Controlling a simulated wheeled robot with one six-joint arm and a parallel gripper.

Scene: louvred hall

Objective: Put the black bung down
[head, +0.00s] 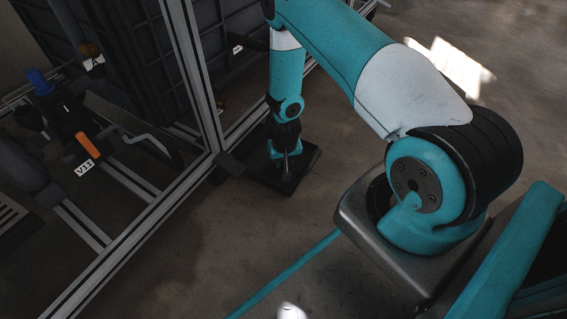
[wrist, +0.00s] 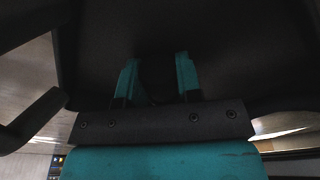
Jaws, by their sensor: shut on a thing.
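My gripper (head: 286,160) points down in the head view, at or just above a dark flat tray-like base (head: 309,162) beside the metal frame. In the wrist view, its two teal fingers (wrist: 158,78) stand apart with a dark thing between them, which I take for the black bung (wrist: 157,74). It barely stands out from the dark surface behind it. In the head view the bung is too small and dark to make out. I cannot tell whether it touches the base.
A metal profile frame (head: 193,75) with a dark ribbed tank (head: 140,60) stands left of my gripper. An orange handle (head: 87,145), a blue cap (head: 40,82) and a tag reading V11 (head: 84,168) are farther left. Open floor (head: 180,265) lies in front.

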